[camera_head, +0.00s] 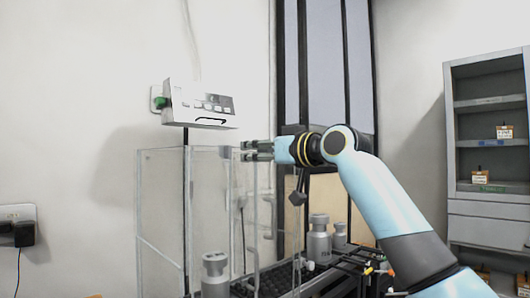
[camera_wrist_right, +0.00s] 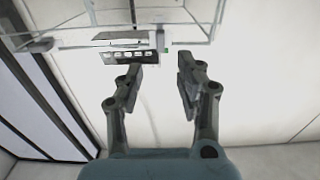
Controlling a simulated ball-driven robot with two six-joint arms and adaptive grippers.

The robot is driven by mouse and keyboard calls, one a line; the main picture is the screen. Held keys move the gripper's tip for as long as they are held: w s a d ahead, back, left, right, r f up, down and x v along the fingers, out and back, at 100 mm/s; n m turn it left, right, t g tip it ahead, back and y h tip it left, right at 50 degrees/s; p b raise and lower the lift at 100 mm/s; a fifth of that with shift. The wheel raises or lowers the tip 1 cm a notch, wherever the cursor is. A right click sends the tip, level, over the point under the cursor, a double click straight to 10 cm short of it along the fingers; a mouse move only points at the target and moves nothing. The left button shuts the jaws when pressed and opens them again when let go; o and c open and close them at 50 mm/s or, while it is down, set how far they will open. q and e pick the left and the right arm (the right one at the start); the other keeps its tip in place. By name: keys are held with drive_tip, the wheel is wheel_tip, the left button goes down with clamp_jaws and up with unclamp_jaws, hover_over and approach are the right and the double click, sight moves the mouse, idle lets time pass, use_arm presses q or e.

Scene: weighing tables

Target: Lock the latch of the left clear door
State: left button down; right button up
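A tall clear enclosure stands left of centre in the head view, with a clear panel (camera_head: 160,215) on its left side. Which panel is the left clear door is hard to tell, and I cannot make out its latch. My right gripper (camera_head: 246,151) is at the height of the enclosure's upper edge, to the right of the control box, pointing left. In the right wrist view its two fingers (camera_wrist_right: 159,74) are apart with nothing between them, and clear panels (camera_wrist_right: 120,22) show beyond the fingertips. My left gripper is not in view.
A white control box (camera_head: 200,104) with a green knob is above the enclosure. Metal weights (camera_head: 215,275) (camera_head: 319,240) stand low around the dark platform. A grey shelf (camera_head: 488,150) with small boxes is at the right. A wall socket (camera_head: 18,228) is at far left.

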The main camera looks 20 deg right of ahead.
drive_tip(key=v, duration=0.2)
drive_tip(key=shift+s+d, duration=0.15)
drive_tip(key=shift+s, duration=0.2)
